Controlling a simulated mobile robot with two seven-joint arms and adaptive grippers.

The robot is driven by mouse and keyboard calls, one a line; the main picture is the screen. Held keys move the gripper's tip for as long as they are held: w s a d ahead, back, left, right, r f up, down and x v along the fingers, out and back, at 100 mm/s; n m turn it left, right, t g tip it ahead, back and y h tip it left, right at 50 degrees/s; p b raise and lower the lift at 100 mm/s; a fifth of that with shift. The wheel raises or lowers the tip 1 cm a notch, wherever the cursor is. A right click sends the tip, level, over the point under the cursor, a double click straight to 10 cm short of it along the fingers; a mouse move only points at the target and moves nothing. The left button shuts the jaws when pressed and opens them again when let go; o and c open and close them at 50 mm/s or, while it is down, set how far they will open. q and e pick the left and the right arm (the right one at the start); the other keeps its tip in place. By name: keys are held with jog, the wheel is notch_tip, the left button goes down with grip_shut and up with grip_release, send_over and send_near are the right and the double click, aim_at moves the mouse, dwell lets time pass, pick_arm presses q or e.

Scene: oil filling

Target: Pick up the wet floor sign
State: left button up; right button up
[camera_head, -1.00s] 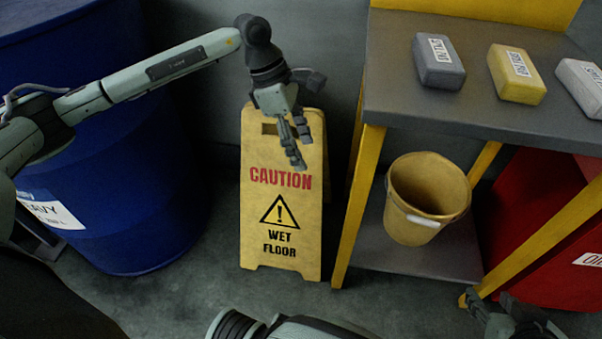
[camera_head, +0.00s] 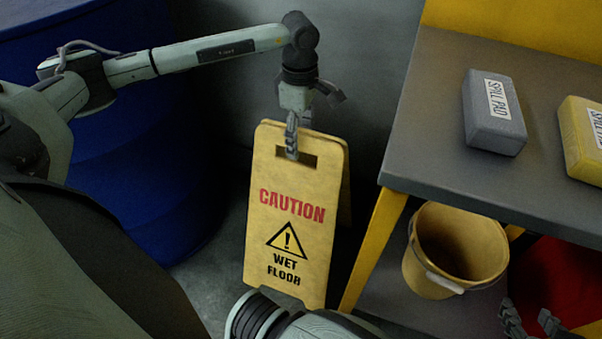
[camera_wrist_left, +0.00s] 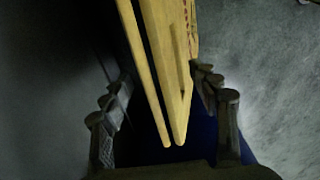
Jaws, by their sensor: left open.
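The yellow wet floor sign (camera_head: 291,215) stands upright and folded out on the floor, with a handle slot near its top edge. My left gripper (camera_head: 291,140) is above it, pointing down, with its fingers at the top edge and slot. In the left wrist view the gripper (camera_wrist_left: 160,80) is open, its fingers on either side of the sign's two panels (camera_wrist_left: 165,70), with gaps visible between fingers and panels. My right gripper (camera_head: 527,310) shows at the lower right, its fingers apart and empty. My own arm hides the sign's bottom edge.
A blue drum (camera_head: 130,175) stands left of the sign. A grey-topped yellow bench (camera_head: 440,120) stands close on the right, bearing a grey spill pad (camera_head: 482,125) and a yellow one (camera_head: 582,150). A yellow bucket (camera_head: 425,270) sits on its lower shelf.

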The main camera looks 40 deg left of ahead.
pick_arm(q)
notch_tip(320, 180, down, 2)
jog(key=shift+f, duration=0.1)
grip_shut()
dwell(0.5)
jog(key=shift+w+r, duration=0.15)
jog(key=shift+r, duration=0.05)
